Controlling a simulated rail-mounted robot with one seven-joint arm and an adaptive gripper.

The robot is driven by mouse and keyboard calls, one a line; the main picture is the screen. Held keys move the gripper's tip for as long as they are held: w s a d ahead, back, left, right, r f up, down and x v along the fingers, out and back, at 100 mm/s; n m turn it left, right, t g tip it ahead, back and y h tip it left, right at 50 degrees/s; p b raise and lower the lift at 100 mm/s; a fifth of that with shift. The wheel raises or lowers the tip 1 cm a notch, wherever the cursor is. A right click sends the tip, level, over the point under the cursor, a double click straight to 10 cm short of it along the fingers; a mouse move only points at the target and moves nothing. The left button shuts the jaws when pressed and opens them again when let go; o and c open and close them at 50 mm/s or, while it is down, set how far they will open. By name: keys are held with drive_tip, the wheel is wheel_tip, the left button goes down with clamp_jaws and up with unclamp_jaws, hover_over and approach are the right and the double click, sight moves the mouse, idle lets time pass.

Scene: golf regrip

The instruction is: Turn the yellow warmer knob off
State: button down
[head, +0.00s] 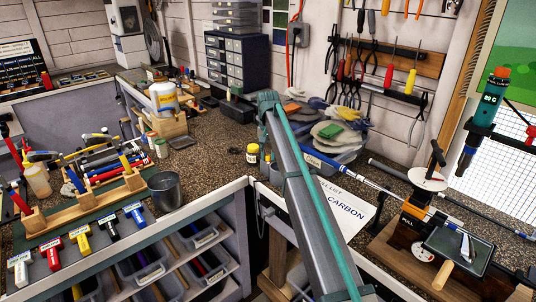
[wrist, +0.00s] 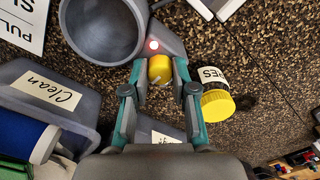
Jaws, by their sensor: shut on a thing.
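The yellow warmer knob (wrist: 159,67) shows in the wrist view as a short yellow piece on the grey base of the warmer. The warmer (wrist: 66,25) has a round, open grey well at the upper left. A small red light (wrist: 153,45) glows on its base just above the knob. My gripper (wrist: 160,74) has one teal-and-grey finger on each side of the knob and is shut on it. The knob's underside and any off mark cannot be seen.
A jar with a yellow lid (wrist: 217,105) stands close to the right finger; it also shows in the head view (head: 253,153). A grey bin labelled "Clean" (wrist: 30,75) is at the left. Speckled counter (wrist: 225,50) is bare at the upper right.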

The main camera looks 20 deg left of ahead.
sight(268, 155)
drive_tip(key=n, duration=0.5)
drive_tip(key=shift+n, duration=2.5)
drive_tip(key=c, duration=0.9)
unclamp_jaws()
wheel_tip(268, 155, up, 12)
